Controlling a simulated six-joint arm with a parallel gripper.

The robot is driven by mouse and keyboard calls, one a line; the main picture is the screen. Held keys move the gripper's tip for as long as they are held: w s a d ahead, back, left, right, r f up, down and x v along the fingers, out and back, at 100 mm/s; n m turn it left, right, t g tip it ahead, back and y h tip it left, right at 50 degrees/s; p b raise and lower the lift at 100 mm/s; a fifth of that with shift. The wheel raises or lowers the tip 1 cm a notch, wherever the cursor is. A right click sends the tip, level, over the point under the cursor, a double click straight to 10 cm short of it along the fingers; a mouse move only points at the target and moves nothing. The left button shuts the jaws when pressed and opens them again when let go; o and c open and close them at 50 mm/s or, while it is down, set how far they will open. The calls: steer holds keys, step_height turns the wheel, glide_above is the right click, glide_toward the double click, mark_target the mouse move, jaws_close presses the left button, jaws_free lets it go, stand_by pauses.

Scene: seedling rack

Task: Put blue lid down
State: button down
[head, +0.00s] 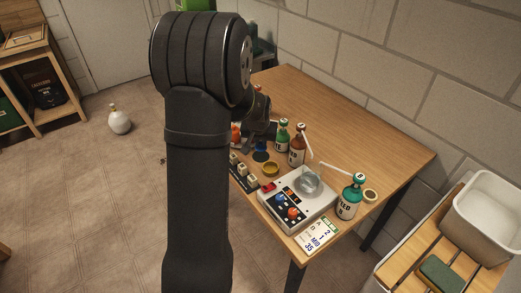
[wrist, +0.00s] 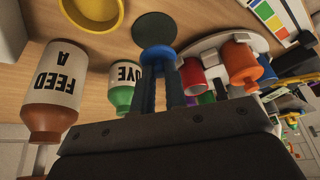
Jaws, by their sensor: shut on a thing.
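A small blue piece, which I take to be the blue lid (wrist: 157,58), is between my gripper's fingertips (wrist: 160,88) in the wrist view. My gripper is shut on it; its exact outline is hard to tell from the fingers. A dark round disc (wrist: 153,30) lies flat on the table beyond it. There my gripper (head: 258,134) is a dark shape low over the table, partly hidden by my arm. I cannot tell whether the lid touches the table.
A brown-orange bottle (wrist: 55,90) marked FEED A and a green bottle (wrist: 123,80) stand close on one side. A red cup (wrist: 192,76) and an orange bottle (wrist: 240,65) are on the other. A device (head: 297,200) sits nearer the front edge. The table's back right is clear.

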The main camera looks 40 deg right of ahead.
mark_target(260, 148)
steer(key=shift+f, duration=1.95)
steer(key=shift+f, duration=0.15)
steer(key=c, duration=1.5)
jaws_free()
steer(key=shift+o, duration=0.2)
steer(key=v, duration=1.2)
steer(key=shift+w, duration=0.1)
steer(key=x, duration=1.1)
steer(key=shift+w+d+f, duration=0.1)
steer(key=shift+f, duration=0.2)
steer(key=shift+r, duration=1.05)
